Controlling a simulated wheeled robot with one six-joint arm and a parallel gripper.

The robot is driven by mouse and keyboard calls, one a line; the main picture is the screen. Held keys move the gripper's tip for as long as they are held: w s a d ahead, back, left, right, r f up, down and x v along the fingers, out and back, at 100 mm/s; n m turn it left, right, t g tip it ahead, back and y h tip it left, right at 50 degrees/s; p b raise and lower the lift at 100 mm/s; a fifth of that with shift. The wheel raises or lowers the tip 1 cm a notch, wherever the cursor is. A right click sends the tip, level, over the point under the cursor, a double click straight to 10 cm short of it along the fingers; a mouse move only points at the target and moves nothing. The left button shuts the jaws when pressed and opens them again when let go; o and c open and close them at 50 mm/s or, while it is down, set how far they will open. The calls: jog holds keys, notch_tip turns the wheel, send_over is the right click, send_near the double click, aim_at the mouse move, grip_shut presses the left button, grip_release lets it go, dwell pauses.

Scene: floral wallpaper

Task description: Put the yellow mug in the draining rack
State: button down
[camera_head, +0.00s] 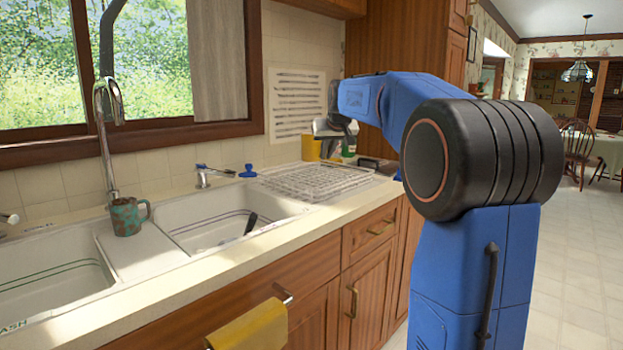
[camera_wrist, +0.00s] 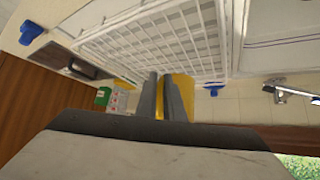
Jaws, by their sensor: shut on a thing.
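The yellow mug (camera_head: 310,149) is at my gripper (camera_head: 335,134), near the back edge of the draining rack in the head view. My gripper's two grey fingers (camera_wrist: 164,97) are close together against the yellow mug (camera_wrist: 184,92) in the wrist view, shut on it; they hide part of it. The draining rack (camera_head: 318,182) is a white wire rack lying on the counter right of the sink, and looks empty. The rack (camera_wrist: 125,42) also shows close to the mug in the wrist view. I cannot tell whether the mug touches it.
A teal-brown mug (camera_head: 128,216) stands on the sink divider. The right sink basin (camera_head: 205,232) holds a dark utensil. A small tap (camera_head: 210,177) and a blue knob (camera_head: 248,171) are left of the rack. A green item (camera_wrist: 103,97) and dark tray (camera_wrist: 75,63) are nearby.

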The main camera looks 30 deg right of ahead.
notch_tip(320, 180, down, 10)
jog(key=shift+r, duration=0.1)
jog(key=c, duration=1.9)
grip_release()
jog(key=shift+o, duration=0.2)
jog(key=v, duration=1.2)
jog(key=shift+n+g+y, duration=0.4)
jog(key=shift+g, duration=0.1)
jog(key=s+a+f, duration=0.1)
jog(key=s+a, duration=0.1)
jog(key=s, duration=0.1)
jog(key=s+a+f, duration=0.2)
jog(key=s+a, duration=0.1)
jog(key=s+a+f, duration=0.1)
jog(key=s+a, duration=0.1)
jog(key=s, duration=0.1)
jog(key=shift+s+a+f, duration=0.35)
jog(key=shift+s+f, duration=0.05)
jog(key=s+a+f+g, duration=0.1)
jog(key=s+a+f, duration=0.2)
jog(key=s+f, duration=0.4)
jog(key=s+a+f+n+g+y, duration=0.1)
jog(key=s+a+f, duration=0.3)
jog(key=s+f, duration=0.4)
jog(key=s+a+f+n+g, duration=0.1)
jog(key=s+a+f, duration=0.3)
jog(key=s, duration=1.1)
notch_tip(320, 180, down, 4)
jog(key=shift+a+r, duration=0.15)
jog(key=shift+a, duration=0.05)
